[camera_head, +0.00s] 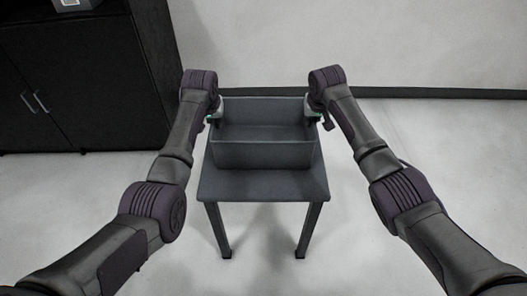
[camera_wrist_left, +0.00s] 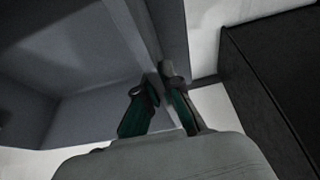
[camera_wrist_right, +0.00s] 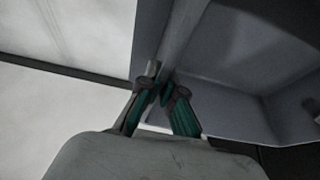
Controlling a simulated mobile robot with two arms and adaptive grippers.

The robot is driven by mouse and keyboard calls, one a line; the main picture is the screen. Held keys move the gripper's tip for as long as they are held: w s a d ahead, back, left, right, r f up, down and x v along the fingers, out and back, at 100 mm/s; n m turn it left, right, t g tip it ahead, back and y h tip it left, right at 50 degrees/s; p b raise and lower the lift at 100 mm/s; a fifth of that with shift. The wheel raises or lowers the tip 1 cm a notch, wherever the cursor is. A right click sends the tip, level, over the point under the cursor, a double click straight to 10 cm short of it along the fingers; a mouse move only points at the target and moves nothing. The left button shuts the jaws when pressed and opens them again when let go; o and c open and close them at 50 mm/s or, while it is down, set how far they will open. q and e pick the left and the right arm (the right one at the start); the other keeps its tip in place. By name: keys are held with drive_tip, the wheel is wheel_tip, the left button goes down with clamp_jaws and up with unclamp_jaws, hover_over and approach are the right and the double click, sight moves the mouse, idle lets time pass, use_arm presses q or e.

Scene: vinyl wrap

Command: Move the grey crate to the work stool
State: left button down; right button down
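The grey crate (camera_head: 262,155) is an open box, level, over the back part of the dark grey work stool (camera_head: 262,187). It looks to rest on the seat; a small gap underneath cannot be ruled out. My left gripper (camera_head: 212,117) is at the crate's left side wall, and my right gripper (camera_head: 318,117) is at its right side wall. In the left wrist view, the left fingers (camera_wrist_left: 157,84) straddle the crate wall and close on it. In the right wrist view, the right fingers (camera_wrist_right: 160,84) do the same. The crate's inside looks empty.
A black cabinet (camera_head: 75,85) with two handles stands at the left, with a grey object (camera_head: 75,4) on top. A pale wall with a dark baseboard (camera_head: 430,93) is behind the stool. The light floor (camera_head: 360,250) around the stool is clear.

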use_arm(q)
drive_tip(key=c, duration=1.8)
unclamp_jaws()
drive_tip(key=shift+a+f, duration=0.15)
drive_tip(key=shift+f, duration=0.1)
use_arm(e)
drive_tip(key=c, duration=1.8)
unclamp_jaws()
drive_tip(key=shift+d+f, duration=0.15)
drive_tip(key=shift+f, duration=0.1)
use_arm(q)
drive_tip(key=o, duration=0.5)
drive_tip(key=shift+r, duration=0.1)
use_arm(e)
drive_tip(key=o, duration=0.5)
drive_tip(key=shift+r, duration=0.1)
use_arm(q)
drive_tip(key=v, duration=1.1)
drive_tip(key=shift+s+r, duration=0.2)
drive_tip(key=shift+r, duration=0.15)
use_arm(e)
drive_tip(key=v, duration=1.2)
use_arm(q)
drive_tip(key=shift+s, duration=0.1)
use_arm(e)
drive_tip(key=shift+s, duration=0.1)
